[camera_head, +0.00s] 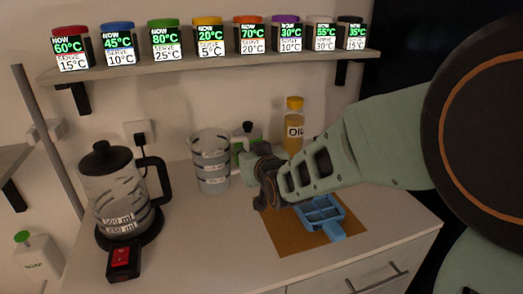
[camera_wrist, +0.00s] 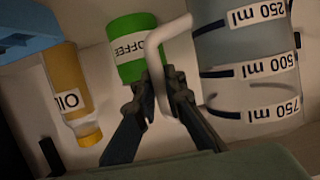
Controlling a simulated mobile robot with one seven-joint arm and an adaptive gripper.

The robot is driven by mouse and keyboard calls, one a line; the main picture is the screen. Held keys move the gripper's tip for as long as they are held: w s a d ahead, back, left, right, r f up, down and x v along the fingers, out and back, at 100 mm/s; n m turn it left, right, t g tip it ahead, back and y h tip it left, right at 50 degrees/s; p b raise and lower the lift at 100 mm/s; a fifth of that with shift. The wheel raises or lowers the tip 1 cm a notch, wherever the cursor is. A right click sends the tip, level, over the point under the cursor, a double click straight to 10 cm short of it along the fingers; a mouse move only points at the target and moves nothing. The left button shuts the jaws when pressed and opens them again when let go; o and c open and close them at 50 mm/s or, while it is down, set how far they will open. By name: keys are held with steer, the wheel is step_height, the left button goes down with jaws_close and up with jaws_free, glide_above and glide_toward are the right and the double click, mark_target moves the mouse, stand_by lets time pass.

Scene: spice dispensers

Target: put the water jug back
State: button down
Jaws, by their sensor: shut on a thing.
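The water jug (camera_head: 211,168) is a clear cylinder with white volume labels, upright at the back middle of the counter. In the wrist view the jug (camera_wrist: 245,75) fills the right side, and its pale handle (camera_wrist: 154,62) runs between my fingers. My gripper (camera_wrist: 158,88) is shut on that handle. In the head view my gripper (camera_head: 256,168) is at the jug's right side, and my wrist hides the handle. I cannot tell whether the jug's base touches the counter or is slightly above it.
A kettle (camera_head: 112,190) on its base with a red switch (camera_head: 124,260) stands left. A green coffee container (camera_wrist: 130,45) and an oil bottle (camera_head: 293,125) stand close behind my gripper. A blue tray (camera_head: 335,228) lies on a brown mat (camera_head: 285,235). Spice dispensers line the shelf (camera_head: 215,64) above.

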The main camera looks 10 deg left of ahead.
steer(key=shift+w+f, duration=0.1)
steer(key=shift+f, duration=0.45)
steer(key=shift+r, duration=0.1)
steer(key=c, duration=2.5)
jaws_free()
steer(key=shift+d+f, duration=0.1)
steer(key=shift+f, duration=0.25)
steer(key=o, duration=0.5)
steer(key=shift+r, duration=0.1)
steer(key=shift+r, duration=0.15)
